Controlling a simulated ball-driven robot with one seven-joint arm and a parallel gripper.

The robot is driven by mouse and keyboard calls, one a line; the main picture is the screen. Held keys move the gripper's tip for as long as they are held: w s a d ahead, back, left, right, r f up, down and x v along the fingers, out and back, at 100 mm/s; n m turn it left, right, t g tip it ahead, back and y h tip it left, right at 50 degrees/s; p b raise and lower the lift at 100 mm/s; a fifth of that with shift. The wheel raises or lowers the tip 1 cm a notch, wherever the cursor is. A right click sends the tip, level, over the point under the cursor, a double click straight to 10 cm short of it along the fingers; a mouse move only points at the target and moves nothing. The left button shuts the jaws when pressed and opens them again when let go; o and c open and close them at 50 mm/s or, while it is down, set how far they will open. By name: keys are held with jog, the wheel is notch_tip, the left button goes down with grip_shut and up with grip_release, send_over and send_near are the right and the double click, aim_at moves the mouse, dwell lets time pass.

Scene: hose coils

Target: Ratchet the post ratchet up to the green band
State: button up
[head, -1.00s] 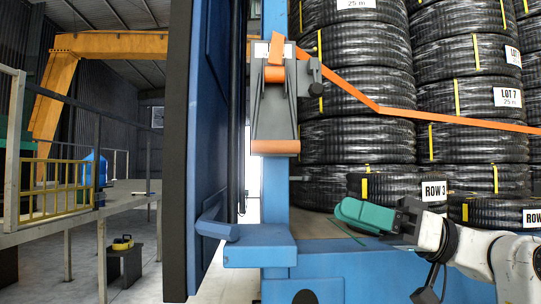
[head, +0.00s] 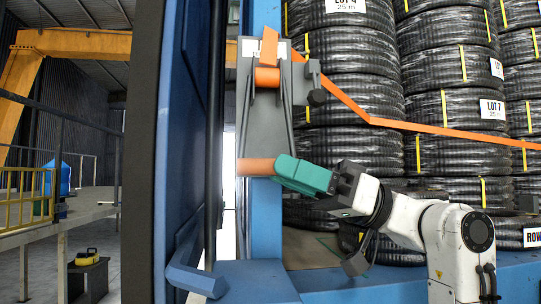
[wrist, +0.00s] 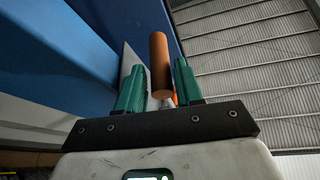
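The post ratchet (head: 265,115) is a grey body on the blue post, with an orange strap through its top and an orange grip bar (head: 255,167) at its lower end. The bar also shows in the wrist view (wrist: 159,62). My gripper (head: 283,170) has teal fingers and is at the right end of the bar in the head view. In the wrist view my gripper (wrist: 159,66) is open, with the bar between the two spread fingers and a gap on both sides. A white label at the ratchet's top is partly covered by the strap. I cannot make out a green band.
Stacked black hose coils (head: 355,150) stand behind the ratchet to the right, with the orange strap (head: 440,127) running across them. A blue door panel (head: 185,130) stands close on the left. A blue ledge (head: 240,282) lies below the ratchet.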

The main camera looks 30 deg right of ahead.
aim_at(271, 165)
jog(key=shift+p+x, duration=0.3)
jog(key=shift+x, duration=1.3)
grip_shut()
